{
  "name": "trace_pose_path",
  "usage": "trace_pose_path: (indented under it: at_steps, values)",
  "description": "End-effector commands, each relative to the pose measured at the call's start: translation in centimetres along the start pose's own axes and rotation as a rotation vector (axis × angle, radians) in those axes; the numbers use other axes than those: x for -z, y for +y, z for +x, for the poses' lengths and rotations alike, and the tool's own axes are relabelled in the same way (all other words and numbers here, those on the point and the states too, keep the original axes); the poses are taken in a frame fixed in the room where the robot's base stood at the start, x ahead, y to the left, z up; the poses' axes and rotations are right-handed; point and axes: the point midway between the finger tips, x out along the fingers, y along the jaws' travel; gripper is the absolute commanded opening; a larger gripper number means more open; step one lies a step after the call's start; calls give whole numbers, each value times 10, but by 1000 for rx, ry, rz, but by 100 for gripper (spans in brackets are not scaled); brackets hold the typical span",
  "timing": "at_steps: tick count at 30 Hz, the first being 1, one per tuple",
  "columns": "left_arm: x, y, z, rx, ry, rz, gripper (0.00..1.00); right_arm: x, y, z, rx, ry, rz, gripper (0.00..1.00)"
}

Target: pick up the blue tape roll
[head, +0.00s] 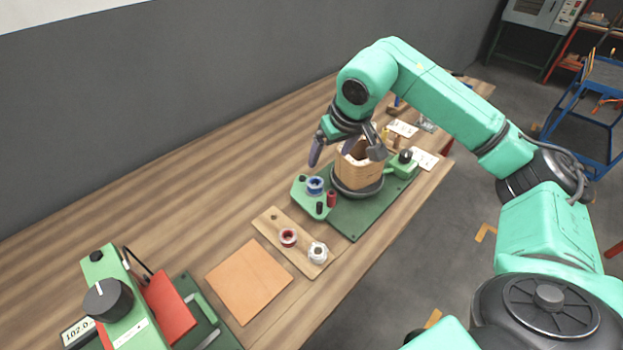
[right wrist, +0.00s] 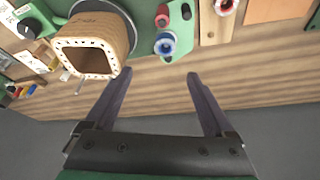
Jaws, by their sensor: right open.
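The blue tape roll (head: 315,185) lies on the green base plate, left of the wooden coil former, in the head view. In the right wrist view the blue tape roll (right wrist: 165,42) shows at the upper middle, beyond the fingertips. My right gripper (head: 346,150) is open and empty above the coil former, up and to the right of the roll. In the right wrist view its two fingers (right wrist: 155,78) are spread wide with bare table between them. My left gripper is in neither view.
The coil former (head: 360,168) stands on a round dark base close below the right gripper. A dark red spool (head: 288,237) and a white roll (head: 318,252) lie on a wooden board (head: 272,222). A brown sheet (head: 248,281) lies nearer.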

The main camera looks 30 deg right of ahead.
Motion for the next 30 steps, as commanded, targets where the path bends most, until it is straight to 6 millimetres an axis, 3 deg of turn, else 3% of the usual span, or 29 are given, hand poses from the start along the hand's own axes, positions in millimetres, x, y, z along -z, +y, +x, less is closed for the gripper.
trace_pose_path:
  at_steps: [7,14,18,21,26,27,30]
  values:
    - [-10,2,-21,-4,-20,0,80,-1,-3,60,6,-7,-2,88]
    - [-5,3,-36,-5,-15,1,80,-2,-6,92,8,-6,-1,88]
    - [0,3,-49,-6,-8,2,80,-4,-9,120,10,-5,0,88]
    - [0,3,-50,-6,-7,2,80,-5,-9,132,9,-2,0,88]
    - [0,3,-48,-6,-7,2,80,-5,-9,135,9,0,-1,88]
    - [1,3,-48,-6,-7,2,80,-5,-9,135,9,0,-1,84]
    - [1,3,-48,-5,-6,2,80,-5,-9,135,9,0,-1,46]
